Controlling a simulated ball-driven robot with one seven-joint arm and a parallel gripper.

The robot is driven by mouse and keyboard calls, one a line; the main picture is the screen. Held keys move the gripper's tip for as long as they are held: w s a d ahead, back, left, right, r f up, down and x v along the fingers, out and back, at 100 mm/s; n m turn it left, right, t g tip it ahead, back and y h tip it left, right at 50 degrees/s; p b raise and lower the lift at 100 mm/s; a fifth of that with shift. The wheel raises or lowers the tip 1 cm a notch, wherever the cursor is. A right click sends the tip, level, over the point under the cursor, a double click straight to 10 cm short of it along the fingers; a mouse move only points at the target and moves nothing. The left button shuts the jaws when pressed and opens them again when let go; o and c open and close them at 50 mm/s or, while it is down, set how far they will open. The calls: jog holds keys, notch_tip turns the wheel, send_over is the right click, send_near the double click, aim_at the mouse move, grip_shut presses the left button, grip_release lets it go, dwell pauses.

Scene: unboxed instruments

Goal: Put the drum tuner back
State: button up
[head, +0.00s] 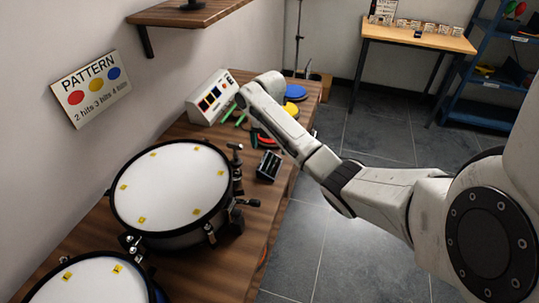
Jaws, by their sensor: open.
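A small black device (268,165) with pale edges lies on the wooden bench beside the large drum (172,186); I cannot tell whether it is the drum tuner or its holder. The drum has a white head with small yellow marks around its rim. My arm reaches in from the right, and its wrist is above the far part of the bench. My gripper's fingers are hidden behind the arm, so I see neither them nor anything between them.
A second drum (95,282) is at the lower left. A white box with coloured panels (212,97) stands by the wall, with green sticks (241,120) near it.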

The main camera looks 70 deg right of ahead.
jog(key=shift+r, duration=1.65)
